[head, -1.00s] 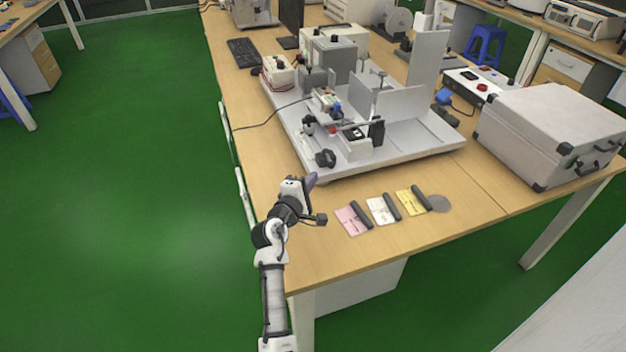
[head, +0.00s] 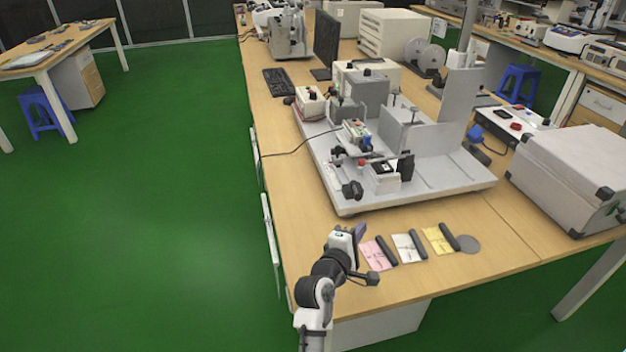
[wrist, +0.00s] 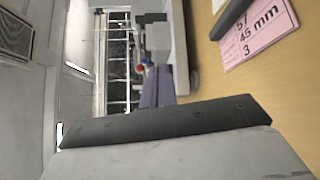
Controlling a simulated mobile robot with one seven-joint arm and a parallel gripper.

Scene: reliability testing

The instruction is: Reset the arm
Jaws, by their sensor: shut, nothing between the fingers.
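My arm reaches up from the bottom of the head view along the near left edge of the wooden table (head: 405,280). My gripper (head: 360,232) is shut and empty, next to the pink card at the table's near left. In the wrist view my gripper's purple-grey fingers (wrist: 158,88) are together, with nothing between them. A pink card (head: 377,254) marked "45 mm" also shows large in the wrist view (wrist: 262,35).
A white card (head: 407,246), a yellow card (head: 436,240) and dark cylinders lie right of the pink card. A grey test rig (head: 460,180) stands behind them. A silver case (head: 565,175) is at right.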

